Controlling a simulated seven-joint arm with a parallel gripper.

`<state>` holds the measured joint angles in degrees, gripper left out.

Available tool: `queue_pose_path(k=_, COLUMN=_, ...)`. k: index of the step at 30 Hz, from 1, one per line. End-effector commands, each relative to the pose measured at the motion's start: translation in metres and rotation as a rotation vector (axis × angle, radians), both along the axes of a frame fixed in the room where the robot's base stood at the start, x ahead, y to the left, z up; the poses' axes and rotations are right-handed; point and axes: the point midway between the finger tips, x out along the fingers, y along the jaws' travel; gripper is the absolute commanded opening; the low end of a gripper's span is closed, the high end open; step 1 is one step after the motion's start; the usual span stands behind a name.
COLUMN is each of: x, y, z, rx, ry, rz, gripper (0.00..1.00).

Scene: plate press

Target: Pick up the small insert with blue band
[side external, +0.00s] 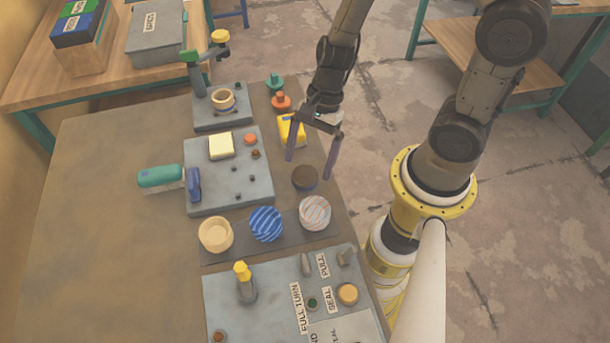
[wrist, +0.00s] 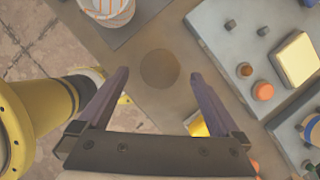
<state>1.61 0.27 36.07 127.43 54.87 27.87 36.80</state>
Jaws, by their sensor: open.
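My gripper (side external: 309,166) is open and empty, with its fingers pointing down above the table. In the wrist view my gripper (wrist: 157,74) has a dark brown round piece (wrist: 160,68) showing between its fingertips; the same dark round piece (side external: 305,177) lies just below the fingers in the side view. A blue striped round piece (side external: 266,223) and a pale round piece with grey and orange stripes (side external: 315,213) stand further forward, beside a plain tan cup (side external: 216,235).
A grey plate (side external: 230,193) with a cream block (side external: 220,146) and pegs lies left of my gripper. A yellow block (side external: 291,131) sits near the fingers. A labelled control panel (side external: 270,290) is in front.

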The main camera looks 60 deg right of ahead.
Motion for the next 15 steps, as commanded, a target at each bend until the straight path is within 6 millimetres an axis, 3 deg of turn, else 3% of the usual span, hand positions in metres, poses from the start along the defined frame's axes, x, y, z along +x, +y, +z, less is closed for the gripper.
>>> queue_pose_path(k=6, x=0.000, y=0.009, z=-0.022, rx=0.001, ry=0.000, rz=0.002, gripper=1.00)
queue_pose_path(k=15, x=0.001, y=0.010, z=-0.026, rx=0.000, ry=-0.002, rz=0.001, gripper=1.00)
